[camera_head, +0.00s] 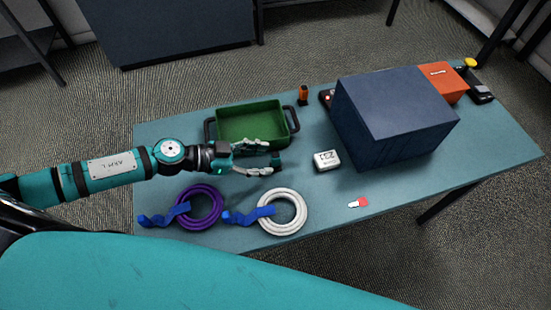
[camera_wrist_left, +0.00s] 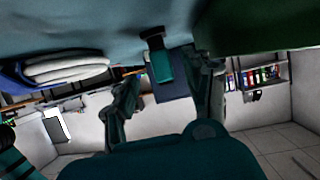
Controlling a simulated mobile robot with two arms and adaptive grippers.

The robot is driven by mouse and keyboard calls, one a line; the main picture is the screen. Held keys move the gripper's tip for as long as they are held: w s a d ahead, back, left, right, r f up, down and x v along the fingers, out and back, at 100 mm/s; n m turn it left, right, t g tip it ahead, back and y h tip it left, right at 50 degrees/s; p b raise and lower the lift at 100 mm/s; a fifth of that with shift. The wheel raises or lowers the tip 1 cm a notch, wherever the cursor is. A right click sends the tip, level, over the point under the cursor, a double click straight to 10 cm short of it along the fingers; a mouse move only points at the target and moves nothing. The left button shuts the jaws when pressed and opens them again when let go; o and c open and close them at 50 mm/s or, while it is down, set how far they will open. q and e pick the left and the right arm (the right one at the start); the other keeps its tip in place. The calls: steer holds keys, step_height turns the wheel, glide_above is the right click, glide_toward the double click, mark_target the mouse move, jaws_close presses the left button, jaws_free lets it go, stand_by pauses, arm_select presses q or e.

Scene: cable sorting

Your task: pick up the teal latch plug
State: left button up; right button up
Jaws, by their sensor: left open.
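The teal latch plug (camera_head: 276,161) is a small dark teal and black piece on the table, just in front of the green tray. In the left wrist view the plug (camera_wrist_left: 161,66) shows teal with a black end, between the two fingers in the picture. My left gripper (camera_head: 268,158) is open, low over the table, its fingertips close to the plug. The fingers also show in the left wrist view (camera_wrist_left: 167,75). I cannot tell whether they touch it. My right gripper is not in view.
The green tray (camera_head: 219,118) with black handles stands just behind. A purple cable coil (camera_head: 218,207) and a white one (camera_head: 303,215) with blue straps lie in front. A white box (camera_head: 326,160), a red-and-white piece (camera_head: 358,203) and a big dark blue box (camera_head: 385,125) are to the right.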

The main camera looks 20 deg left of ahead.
mark_target(276, 158)
arm_select(q)
steer(key=x, duration=0.4)
steer(key=shift+w+d+r, duration=0.15)
steer(key=shift+w+d, duration=0.05)
steer(key=shift+w, duration=0.1)
steer(key=shift+c, duration=0.4)
jaws_close()
